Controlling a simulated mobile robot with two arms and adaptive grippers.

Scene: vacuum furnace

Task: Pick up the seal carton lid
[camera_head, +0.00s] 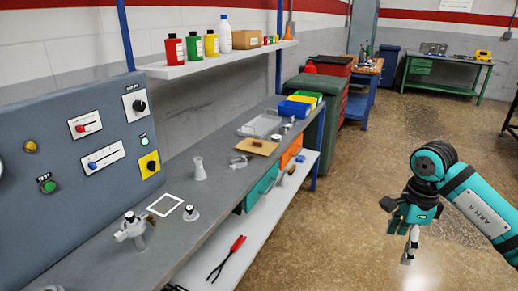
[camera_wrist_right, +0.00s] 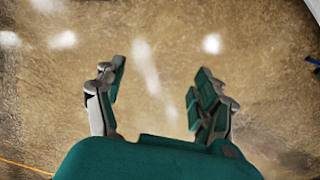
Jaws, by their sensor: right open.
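A flat tan piece with a small dark spot on it (camera_head: 257,146) lies on the grey workbench. A brown cardboard carton (camera_head: 246,39) stands on the wall shelf. I cannot tell for sure which of these bears the seal carton lid. My right gripper (camera_head: 409,246) hangs over the open floor at the right, well apart from the bench and shelf. In the right wrist view my right gripper (camera_wrist_right: 160,78) is open and empty, with only floor between its fingers. My left gripper is not in view.
The workbench (camera_head: 215,208) has a white square frame (camera_head: 165,205), a pale flask-shaped piece (camera_head: 198,169) and a grey tray (camera_head: 262,124). Red-handled pliers (camera_head: 226,258) lie on the lower shelf. Bottles line the wall shelf (camera_head: 200,66). The floor (camera_head: 335,215) between bench and right arm is clear.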

